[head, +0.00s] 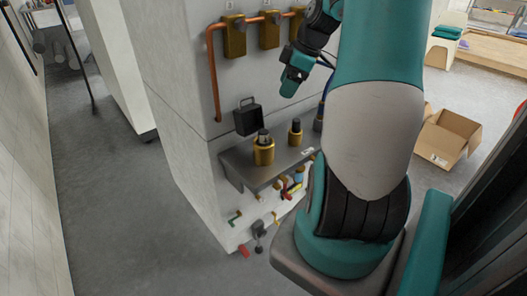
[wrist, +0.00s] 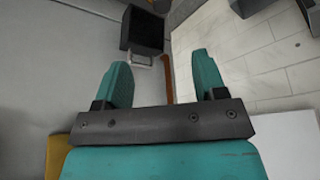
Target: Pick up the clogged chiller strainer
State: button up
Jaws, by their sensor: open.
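Two brass cylinders with dark tops stand on a grey wall shelf: a larger one (head: 263,152) at the front and a smaller one (head: 295,133) behind it. They may be strainers; I cannot tell which one is clogged, and no label is readable. My gripper (head: 290,84) is above the shelf, near the wall, and apart from both cylinders. In the wrist view my gripper (wrist: 160,60) shows two teal fingers spread wide with nothing between them. A black open box with a handle (head: 247,119) is on the wall left of the cylinders. A dark box (wrist: 142,31) is beyond the fingertips.
A copper pipe (head: 213,80) with brass fittings (head: 235,40) runs along the wall above. The grey shelf (head: 240,168) juts out, with coloured small items (head: 291,187) below its edge. A cardboard box (head: 447,137) lies on the floor at right. The left floor is clear.

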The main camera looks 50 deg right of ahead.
send_near(264, 131)
jog(key=x, duration=0.5)
jog(key=shift+w+d+p, duration=0.1)
jog(key=shift+d+p, duration=0.05)
jog(key=shift+p, duration=0.25)
jog(key=p+x, duration=0.1)
jog(key=x, duration=0.4)
jog(key=shift+a+f, duration=0.2)
jog(key=shift+f, duration=0.1)
grip_shut()
jog(key=shift+r, duration=0.1)
